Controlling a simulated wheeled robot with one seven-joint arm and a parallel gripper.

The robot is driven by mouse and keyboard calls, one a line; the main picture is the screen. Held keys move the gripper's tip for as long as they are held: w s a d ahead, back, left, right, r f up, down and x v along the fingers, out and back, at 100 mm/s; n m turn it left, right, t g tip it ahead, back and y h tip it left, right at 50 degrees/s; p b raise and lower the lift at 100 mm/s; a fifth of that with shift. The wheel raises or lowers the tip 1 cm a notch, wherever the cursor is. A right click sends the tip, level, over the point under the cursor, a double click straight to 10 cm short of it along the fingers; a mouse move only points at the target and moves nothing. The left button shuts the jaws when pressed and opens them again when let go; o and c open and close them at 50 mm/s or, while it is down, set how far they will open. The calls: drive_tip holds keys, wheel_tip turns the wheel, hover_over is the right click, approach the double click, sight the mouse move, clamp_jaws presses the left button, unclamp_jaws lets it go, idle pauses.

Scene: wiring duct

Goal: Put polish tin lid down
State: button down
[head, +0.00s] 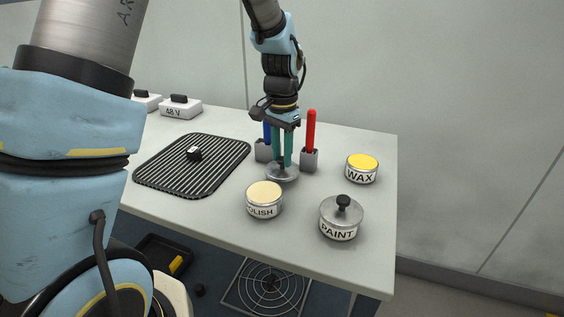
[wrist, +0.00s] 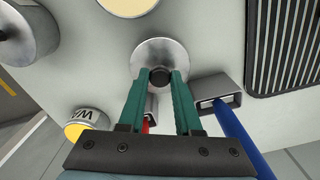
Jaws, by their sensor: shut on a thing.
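My gripper (head: 282,160) is shut on the dark knob of a round silver lid (head: 282,174). In the wrist view the green fingers (wrist: 160,80) close on the knob from both sides, and the lid (wrist: 158,48) lies flat around it. The lid is low over the grey table behind the polish tin; I cannot tell if it touches the table. The polish tin (head: 264,203) stands upright and lidless, its cream contents showing. Part of it is at the top edge of the wrist view (wrist: 128,6).
The wax tin (head: 361,171) is lidless; the paint tin (head: 340,220) has its knobbed lid on. Red (head: 311,130) and blue (head: 267,133) handled tools stand in grey holders close behind the lid. A ribbed black mat (head: 165,178) with a small black block lies left.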

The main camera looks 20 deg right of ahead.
sight(282, 159)
drive_tip(key=shift+f, duration=1.45)
drive_tip(key=shift+f, duration=0.15)
drive_tip(key=c, duration=0.6)
unclamp_jaws()
wheel_tip(282, 159, up, 12)
drive_tip(key=b, duration=0.1)
drive_tip(key=s+a+f+n, duration=0.1)
drive_tip(key=a+n, duration=0.3)
drive_tip(key=a, duration=0.6)
drive_tip(key=s+a+f+n+t, duration=0.1)
drive_tip(key=a+f+n, duration=0.2)
drive_tip(key=a, duration=0.7)
drive_tip(key=s+a+f+n, duration=0.2)
drive_tip(key=a+n, duration=0.2)
drive_tip(key=a, duration=0.6)
drive_tip(key=shift+f+n+t, duration=0.15)
drive_tip(key=shift+n+t, duration=0.15)
drive_tip(key=shift+n, duration=0.1)
drive_tip(key=shift+a, duration=0.1)
